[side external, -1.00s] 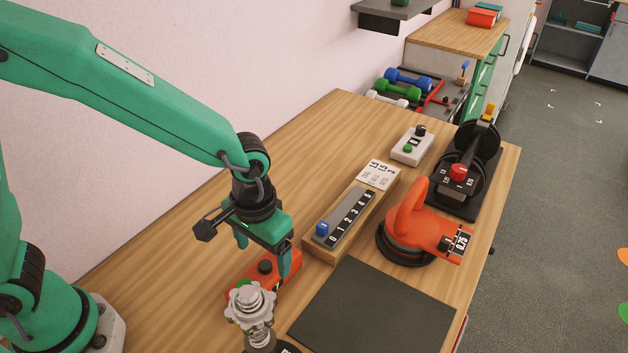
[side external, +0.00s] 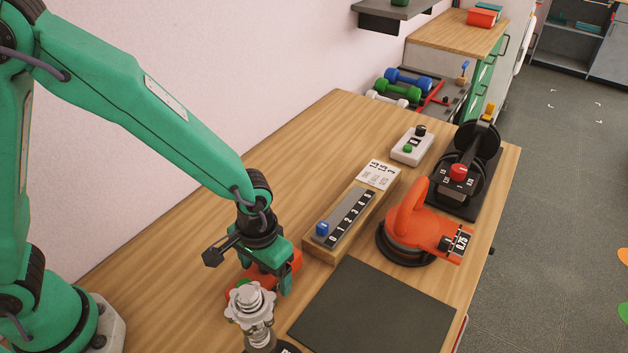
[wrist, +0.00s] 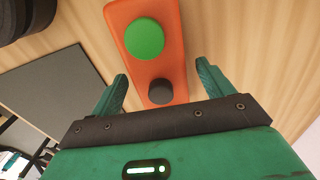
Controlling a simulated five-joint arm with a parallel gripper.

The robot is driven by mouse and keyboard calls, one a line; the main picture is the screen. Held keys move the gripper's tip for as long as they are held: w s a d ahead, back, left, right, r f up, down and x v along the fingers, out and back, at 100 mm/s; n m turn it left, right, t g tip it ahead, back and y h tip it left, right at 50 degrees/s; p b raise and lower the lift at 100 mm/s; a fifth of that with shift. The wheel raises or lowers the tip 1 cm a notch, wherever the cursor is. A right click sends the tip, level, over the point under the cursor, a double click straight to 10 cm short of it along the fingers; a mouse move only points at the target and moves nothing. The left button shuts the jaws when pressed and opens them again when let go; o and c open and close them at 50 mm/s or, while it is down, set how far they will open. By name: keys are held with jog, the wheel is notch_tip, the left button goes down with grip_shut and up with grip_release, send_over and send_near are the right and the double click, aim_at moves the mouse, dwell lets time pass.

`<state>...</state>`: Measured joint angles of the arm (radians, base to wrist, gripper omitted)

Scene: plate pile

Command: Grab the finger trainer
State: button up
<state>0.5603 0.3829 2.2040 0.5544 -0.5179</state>
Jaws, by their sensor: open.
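The orange bar, which looks like the finger trainer (wrist: 178,58), lies on the wooden table under my gripper. It carries a green round button (wrist: 144,39) and a smaller dark knob (wrist: 160,91). In the side view, its orange end (side external: 295,260) shows beside my gripper (side external: 265,274), which hides much of it. In the wrist view, my gripper (wrist: 162,71) is open, with one finger on each side of the bar near the dark knob. Gaps show between the fingers and the bar, so nothing is gripped.
A silver knobbed post (side external: 250,310) stands close in front of the gripper. A dark mat (side external: 380,310) lies to the right. Behind are a numbered slider block (side external: 345,220), an orange handled weight (side external: 410,225) and a button box (side external: 412,147). The table's left back is clear.

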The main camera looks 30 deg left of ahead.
jog(key=shift+f, duration=0.5)
jog(key=c, duration=1.3)
jog(key=shift+o, duration=0.2)
jog(key=shift+r, duration=0.15)
jog(key=shift+r, duration=4.9)
